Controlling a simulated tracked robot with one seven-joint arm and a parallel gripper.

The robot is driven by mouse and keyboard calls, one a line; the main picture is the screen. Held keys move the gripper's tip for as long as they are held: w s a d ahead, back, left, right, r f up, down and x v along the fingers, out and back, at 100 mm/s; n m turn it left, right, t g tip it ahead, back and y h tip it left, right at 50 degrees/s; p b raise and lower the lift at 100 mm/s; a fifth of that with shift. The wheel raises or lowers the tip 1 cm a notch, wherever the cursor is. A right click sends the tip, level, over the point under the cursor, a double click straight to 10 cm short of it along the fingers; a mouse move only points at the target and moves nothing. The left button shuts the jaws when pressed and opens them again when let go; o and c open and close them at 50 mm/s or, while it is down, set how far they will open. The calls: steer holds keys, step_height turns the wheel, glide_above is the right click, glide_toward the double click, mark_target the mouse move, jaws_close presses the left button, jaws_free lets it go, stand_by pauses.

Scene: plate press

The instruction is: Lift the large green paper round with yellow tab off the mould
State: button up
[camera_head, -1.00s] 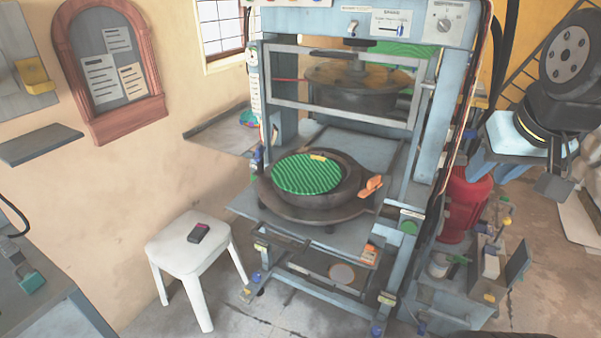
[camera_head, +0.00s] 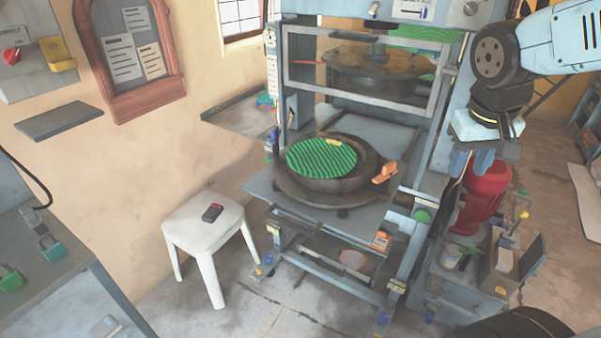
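The large green paper round (camera_head: 322,157) lies flat on the dark round mould (camera_head: 318,184) on the press's lower plate. It has a wavy striped surface. Its small yellow tab (camera_head: 333,142) shows at the far edge, towards the back right. My gripper (camera_head: 471,168) hangs at the right, in front of the press's right upright in the picture, well apart from the round. Its two blue-grey fingers point down with a gap between them and nothing visible in it.
An orange handle (camera_head: 385,173) sticks out at the mould's right. A clear-fronted guard frame (camera_head: 300,78) and upper press block (camera_head: 372,80) stand above and behind the mould. A white stool (camera_head: 205,238) with a phone-like object stands front left. A red motor (camera_head: 484,195) is at right.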

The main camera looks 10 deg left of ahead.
steer(key=w+a+f+n+t+h, duration=0.1)
steer(key=w+a+f+n+h, duration=0.1)
steer(key=w+a+f+h, duration=0.4)
steer(key=w+a+f+n+t+h, duration=0.1)
steer(key=w+a+f+n+h, duration=0.15)
steer(key=a+f, duration=0.55)
steer(key=s+a+f+n+t+y, duration=0.15)
steer(key=a+n+t, duration=0.35)
steer(key=a, duration=0.6)
steer(key=s+a+f+n+t+y, duration=0.1)
steer(key=a+f+n+t, duration=0.15)
steer(key=a+t, duration=0.65)
steer(key=shift+w+d+g, duration=0.3)
steer(key=shift+w+g, duration=0.05)
steer(key=shift+w, duration=1.15)
steer(key=shift+w+d+g, duration=0.3)
steer(key=shift+w+d, duration=0.05)
steer(key=shift+w, duration=1.15)
steer(key=shift+w+d+g, duration=0.3)
steer(key=shift+w+g, duration=0.05)
steer(key=shift+w, duration=1.15)
jaws_close()
steer(key=shift+r, duration=1.3)
